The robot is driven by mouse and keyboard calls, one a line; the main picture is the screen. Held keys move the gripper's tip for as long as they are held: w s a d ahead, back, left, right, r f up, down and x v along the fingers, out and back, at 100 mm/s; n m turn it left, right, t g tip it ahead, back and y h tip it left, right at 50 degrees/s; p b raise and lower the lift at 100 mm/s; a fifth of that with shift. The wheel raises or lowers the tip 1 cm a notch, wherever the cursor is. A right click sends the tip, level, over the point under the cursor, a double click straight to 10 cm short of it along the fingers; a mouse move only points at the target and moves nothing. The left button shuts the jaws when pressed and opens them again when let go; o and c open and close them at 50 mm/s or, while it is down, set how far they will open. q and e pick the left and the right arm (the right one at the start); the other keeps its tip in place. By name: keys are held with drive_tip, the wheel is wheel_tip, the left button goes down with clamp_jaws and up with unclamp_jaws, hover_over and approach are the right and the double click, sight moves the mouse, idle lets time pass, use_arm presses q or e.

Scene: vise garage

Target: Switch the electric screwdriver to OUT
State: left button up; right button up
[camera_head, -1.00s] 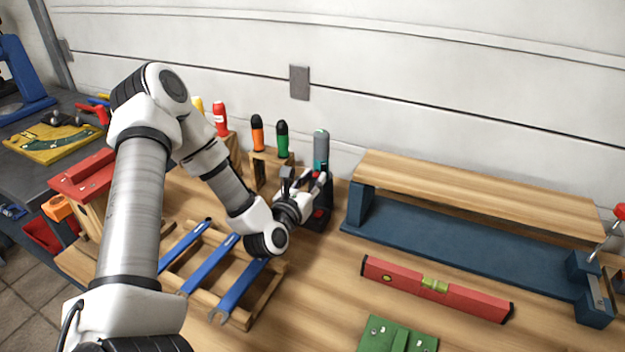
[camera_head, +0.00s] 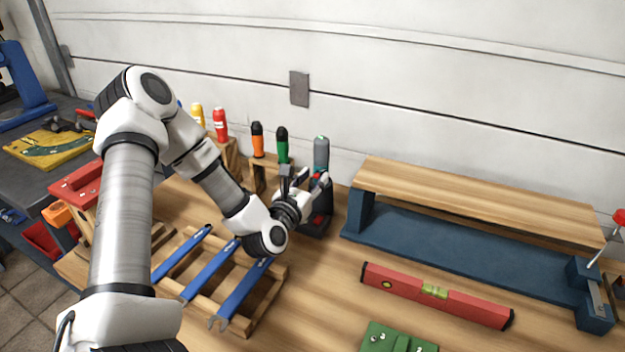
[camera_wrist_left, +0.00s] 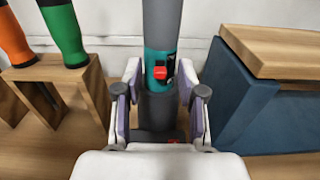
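The electric screwdriver (camera_head: 321,152) stands upright in a dark stand (camera_head: 318,220) at the back of the bench. Its grey and teal body also shows in the left wrist view (camera_wrist_left: 162,30), with a red switch (camera_wrist_left: 160,72) on the side facing me. Its lower end is hidden in the stand. My left gripper (camera_head: 310,182) is just in front of the screwdriver. In the left wrist view my left gripper (camera_wrist_left: 160,95) is open, with one finger on each side of the tool's lower part and visible gaps. Any switch lettering is too small to read. My right gripper is out of view.
Orange (camera_head: 257,139) and green (camera_head: 282,145) handled screwdrivers stand in a wooden rack left of the stand. A blue shelf with a wooden top (camera_head: 480,198) is close on the right. Blue wrenches (camera_head: 240,292) lie on a wooden rack below my arm. A red level (camera_head: 435,293) lies in front.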

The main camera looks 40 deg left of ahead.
use_arm(q)
drive_tip(key=v, duration=0.7)
drive_tip(key=shift+s, duration=0.2)
